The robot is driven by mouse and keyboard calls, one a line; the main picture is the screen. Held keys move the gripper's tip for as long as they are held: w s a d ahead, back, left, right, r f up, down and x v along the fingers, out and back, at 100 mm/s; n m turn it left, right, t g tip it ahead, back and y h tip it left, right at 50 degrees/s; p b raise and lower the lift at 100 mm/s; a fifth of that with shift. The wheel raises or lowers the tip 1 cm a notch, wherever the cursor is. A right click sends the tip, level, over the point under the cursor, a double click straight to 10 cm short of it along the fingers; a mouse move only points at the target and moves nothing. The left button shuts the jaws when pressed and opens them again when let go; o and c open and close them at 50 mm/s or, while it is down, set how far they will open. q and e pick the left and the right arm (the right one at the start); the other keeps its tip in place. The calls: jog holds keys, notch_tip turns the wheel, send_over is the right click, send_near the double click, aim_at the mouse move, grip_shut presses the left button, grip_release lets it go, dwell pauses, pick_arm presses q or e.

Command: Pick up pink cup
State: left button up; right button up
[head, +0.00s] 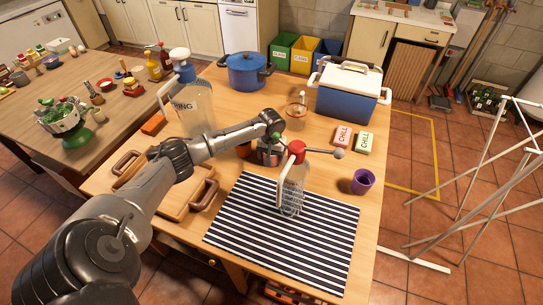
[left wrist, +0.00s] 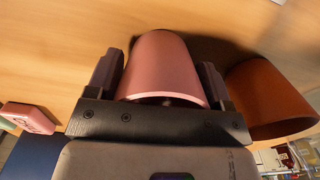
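The pink cup (left wrist: 165,70) is between the two fingers of my left gripper (left wrist: 160,78) in the left wrist view. It nearly fills the space between them, with narrow gaps beside it near the fingertips. The fingers stand wide apart, near the ends of the gripper bar. In the head view the left gripper (head: 269,147) is over the table behind the red-capped bottle, and the pink cup (head: 268,159) shows only partly below it. My right gripper is in neither view.
A brown-orange cup (left wrist: 268,98) stands close to the right finger in the left wrist view. A red-capped bottle (head: 292,183) stands in front of the gripper on a striped mat (head: 250,235). A purple cup (head: 362,181) and two small boxes (head: 342,137) lie to the right.

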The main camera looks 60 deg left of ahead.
pick_arm(q)
jog(key=c, duration=0.3)
